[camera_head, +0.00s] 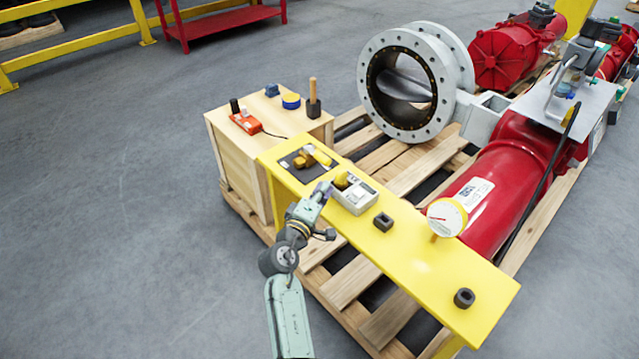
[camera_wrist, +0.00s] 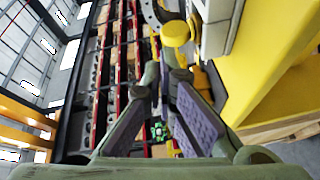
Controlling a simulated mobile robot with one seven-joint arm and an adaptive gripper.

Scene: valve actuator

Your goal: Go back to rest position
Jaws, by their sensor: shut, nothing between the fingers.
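My gripper (camera_head: 323,190) is at the left edge of the yellow bench top (camera_head: 420,262), beside a grey box with a yellow knob (camera_head: 353,196). Whether it touches the box cannot be told. In the wrist view the fingers of my gripper (camera_wrist: 168,78) come together at their tips and hold nothing. A yellow object (camera_wrist: 176,33) shows just beyond the fingertips there, and the yellow bench (camera_wrist: 262,85) fills the right side.
A dark tray with a yellow tool (camera_head: 306,160), a black block (camera_head: 382,221), a round gauge (camera_head: 446,217) and a black ring (camera_head: 464,298) are on the bench. A wooden crate (camera_head: 235,150) stands behind. Floor at left is clear.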

